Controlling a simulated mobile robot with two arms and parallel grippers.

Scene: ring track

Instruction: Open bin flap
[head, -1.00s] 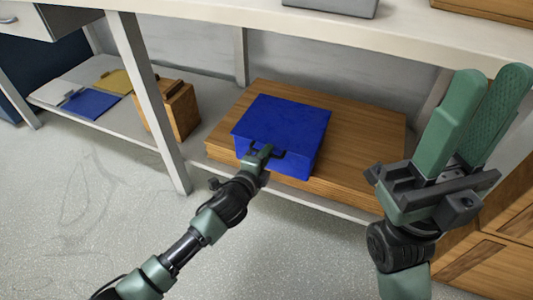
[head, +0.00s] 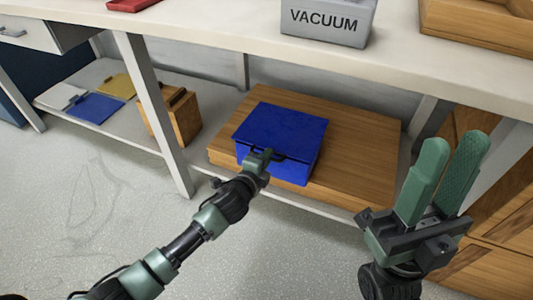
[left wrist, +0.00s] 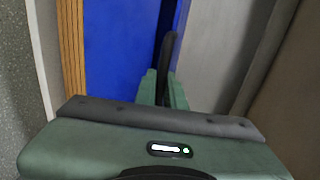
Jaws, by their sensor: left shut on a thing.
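A blue bin (head: 290,127) with a flat lid stands on a wooden board on the low shelf. A dark handle (head: 280,155) is on its front near the lid's edge. My left gripper (head: 258,157) is at the bin's front, shut on the handle. In the left wrist view the dark handle (left wrist: 170,50) runs between the fingers in front of the blue face (left wrist: 115,50). The lid looks down, with a dark line below its front edge. My right gripper (head: 446,175) is raised at the right, fingers apart, empty and away from the bin.
The wooden board (head: 365,140) lies under the bin. A shelf leg (head: 155,110) and a wooden box (head: 182,118) are to the left. The tabletop (head: 220,27) overhangs the bin and bears a grey VACUUM box (head: 328,22). The floor (head: 110,200) in front is clear.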

